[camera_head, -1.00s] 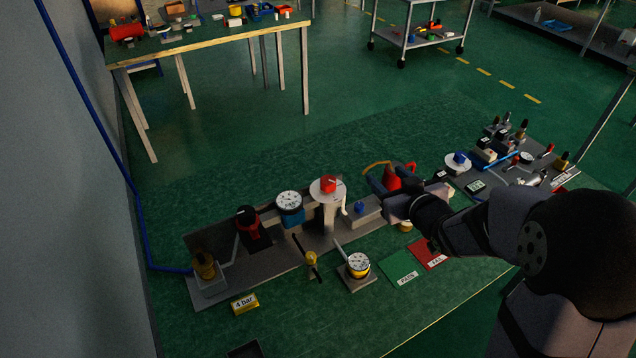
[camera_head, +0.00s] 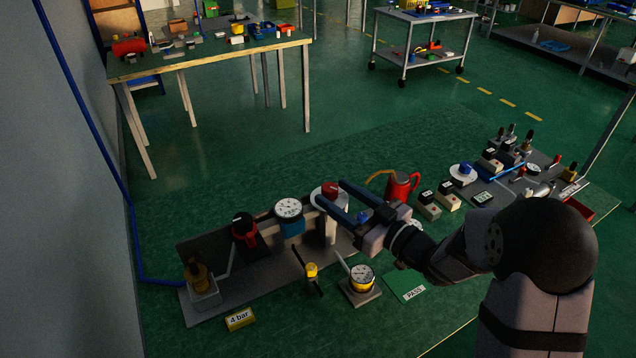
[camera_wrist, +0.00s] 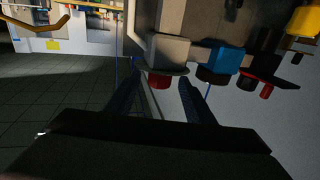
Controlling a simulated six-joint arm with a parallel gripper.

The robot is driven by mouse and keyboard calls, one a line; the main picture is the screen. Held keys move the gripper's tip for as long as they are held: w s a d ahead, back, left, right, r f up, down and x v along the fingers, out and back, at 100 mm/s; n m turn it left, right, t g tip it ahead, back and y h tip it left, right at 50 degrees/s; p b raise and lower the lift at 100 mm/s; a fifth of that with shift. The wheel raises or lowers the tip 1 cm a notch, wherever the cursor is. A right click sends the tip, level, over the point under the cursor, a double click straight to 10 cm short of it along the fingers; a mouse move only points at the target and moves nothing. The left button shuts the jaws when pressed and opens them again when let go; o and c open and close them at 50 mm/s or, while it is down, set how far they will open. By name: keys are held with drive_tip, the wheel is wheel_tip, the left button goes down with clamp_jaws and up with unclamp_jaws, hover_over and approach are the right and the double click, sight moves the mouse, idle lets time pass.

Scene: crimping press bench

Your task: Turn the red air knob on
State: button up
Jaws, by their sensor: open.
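A red knob (camera_head: 329,188) stands on a round white dial plate (camera_head: 316,199) on top of a grey post on the bench unit. My gripper (camera_head: 332,193) is open, with its two blue fingers reaching left to this knob, one on the far side and one on the near side. In the wrist view, the red knob (camera_wrist: 158,82) sits between the tips of the open gripper (camera_wrist: 161,80). Whether either finger touches the knob I cannot tell. The knob's pointer marking is too small to read.
A white gauge (camera_head: 288,208) and a black-topped red knob (camera_head: 244,229) stand to the left. A yellow gauge (camera_head: 362,278) and a yellow-and-black lever (camera_head: 311,270) are in front. A red can (camera_head: 402,186) stands behind my gripper. The green PASS card (camera_head: 406,286) lies nearby.

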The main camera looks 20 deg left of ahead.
drive_tip(key=shift+p+x, duration=0.6)
drive_tip(key=shift+x, duration=2.7)
drive_tip(key=c, duration=1.1)
